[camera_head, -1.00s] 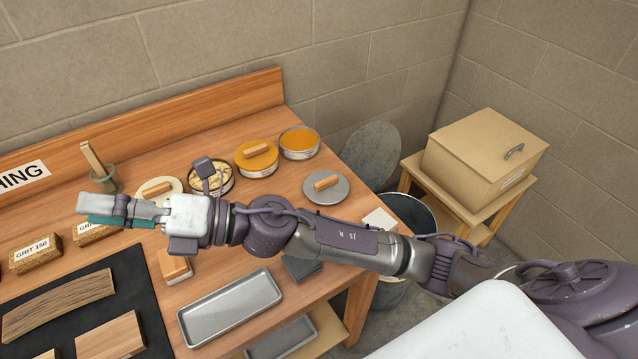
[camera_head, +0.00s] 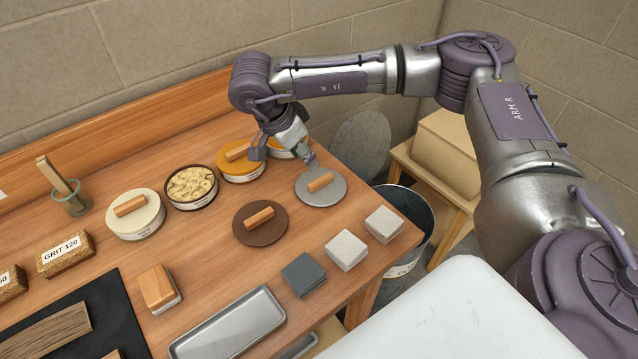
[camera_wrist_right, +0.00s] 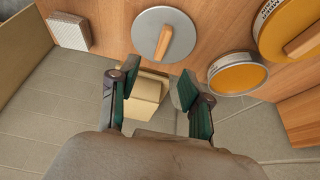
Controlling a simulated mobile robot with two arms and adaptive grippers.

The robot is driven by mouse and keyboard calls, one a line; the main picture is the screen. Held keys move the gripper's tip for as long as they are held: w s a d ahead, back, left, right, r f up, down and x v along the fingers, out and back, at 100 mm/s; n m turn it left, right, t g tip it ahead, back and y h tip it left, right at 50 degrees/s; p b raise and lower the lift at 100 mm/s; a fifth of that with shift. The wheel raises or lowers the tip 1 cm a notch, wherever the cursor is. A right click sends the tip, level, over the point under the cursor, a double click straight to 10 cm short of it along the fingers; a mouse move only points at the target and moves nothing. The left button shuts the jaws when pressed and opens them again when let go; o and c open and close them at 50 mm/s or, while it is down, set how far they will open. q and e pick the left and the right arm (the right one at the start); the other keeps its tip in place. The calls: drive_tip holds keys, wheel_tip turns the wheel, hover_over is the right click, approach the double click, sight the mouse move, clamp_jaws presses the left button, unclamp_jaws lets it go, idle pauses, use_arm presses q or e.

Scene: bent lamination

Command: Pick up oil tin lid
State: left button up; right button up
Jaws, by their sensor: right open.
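Several round lids with wooden handles are on the bench, and I cannot read which belongs to an oil tin. A grey lid (camera_head: 330,193) lies flat near the bench's right end; it also shows in the right wrist view (camera_wrist_right: 150,35). A dark brown lid (camera_head: 248,230) lies flat to its left. My right gripper (camera_head: 308,156) is above and just behind the grey lid, and its far side is hidden. In the right wrist view its fingers (camera_wrist_right: 153,98) are apart and empty, with the grey lid beyond them. My left gripper is out of view.
Behind stand an orange-lidded tin (camera_head: 228,168), an open orange tin (camera_wrist_right: 238,75), an open tin of pale filling (camera_head: 190,184) and a cream-lidded tin (camera_head: 145,226). Pale blocks (camera_head: 384,224) and a metal tray (camera_head: 225,330) lie in front. A bucket (camera_head: 418,225) stands off the right end.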

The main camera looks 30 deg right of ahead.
drive_tip(key=p, duration=0.1)
hover_over(320, 180)
drive_tip(key=a, duration=0.2)
drive_tip(key=f, duration=0.6)
drive_tip(key=shift+s+a, duration=0.15)
drive_tip(key=shift+s, duration=0.1)
drive_tip(key=shift+f+p, duration=0.2)
drive_tip(key=shift+p, duration=0.1)
drive_tip(key=p+x, duration=0.2)
drive_tip(key=x, duration=0.2)
drive_tip(key=shift+w+d+f, duration=0.15)
drive_tip(key=shift+w+d, duration=0.05)
drive_tip(key=shift+d, duration=0.05)
drive_tip(key=shift+f, duration=0.25)
clamp_jaws()
